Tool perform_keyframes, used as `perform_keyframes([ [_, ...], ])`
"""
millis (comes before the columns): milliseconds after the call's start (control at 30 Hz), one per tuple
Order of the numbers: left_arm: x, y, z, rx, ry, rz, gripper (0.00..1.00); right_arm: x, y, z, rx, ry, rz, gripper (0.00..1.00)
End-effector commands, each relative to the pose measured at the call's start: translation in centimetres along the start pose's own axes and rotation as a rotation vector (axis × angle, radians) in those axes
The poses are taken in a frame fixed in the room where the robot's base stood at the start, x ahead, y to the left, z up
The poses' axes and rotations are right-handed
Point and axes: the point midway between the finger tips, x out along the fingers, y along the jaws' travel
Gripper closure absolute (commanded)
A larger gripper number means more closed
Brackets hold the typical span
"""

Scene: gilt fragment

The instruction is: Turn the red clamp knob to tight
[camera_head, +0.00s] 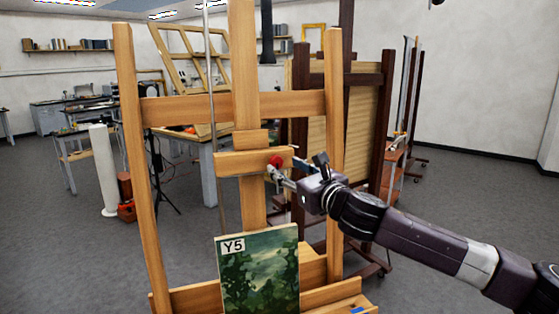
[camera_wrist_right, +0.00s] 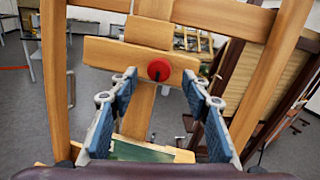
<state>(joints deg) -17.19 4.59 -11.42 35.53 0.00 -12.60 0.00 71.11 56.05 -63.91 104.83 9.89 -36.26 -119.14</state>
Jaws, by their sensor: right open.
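The red clamp knob (camera_head: 275,161) sits on the wooden crosspiece (camera_head: 235,166) of the easel, right of the central post. In the right wrist view the round red knob (camera_wrist_right: 159,69) shows with a small dark mark on it. My right gripper (camera_head: 282,170) reaches in from the right, its fingertips close to the knob. In the right wrist view its two blue-padded fingers (camera_wrist_right: 160,82) are spread apart, with the knob seen between and just beyond the tips. I cannot tell whether a finger touches it. My left gripper is out of view.
A green landscape painting (camera_head: 261,270) marked Y5 stands on the easel's lower ledge. The easel's right upright (camera_head: 334,120) rises close behind my right arm. A dark easel (camera_head: 384,150) stands behind it. Worktables (camera_head: 207,170) are farther back, and grey floor (camera_head: 450,175) is open at right.

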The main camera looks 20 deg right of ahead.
Motion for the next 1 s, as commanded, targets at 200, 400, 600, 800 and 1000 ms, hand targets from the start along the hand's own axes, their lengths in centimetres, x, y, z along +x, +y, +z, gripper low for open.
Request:
perform_keyframes([
  [200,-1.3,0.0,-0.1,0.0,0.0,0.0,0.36,3.0,0.0,0.2,0.002,0.0,0.001,0.56],
  [400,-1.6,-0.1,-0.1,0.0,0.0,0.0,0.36,4.0,0.0,0.0,0.002,0.0,0.0,0.56],
  [600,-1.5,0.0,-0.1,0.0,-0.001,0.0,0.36,4.1,0.0,0.0,0.002,0.0,0.0,0.56],
  [800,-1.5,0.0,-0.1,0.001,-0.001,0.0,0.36,4.1,0.0,0.0,0.002,0.0,0.0,0.73],
  [1000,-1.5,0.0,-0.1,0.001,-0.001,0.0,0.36,4.1,0.0,0.0,0.002,0.0,0.0,0.95],
])
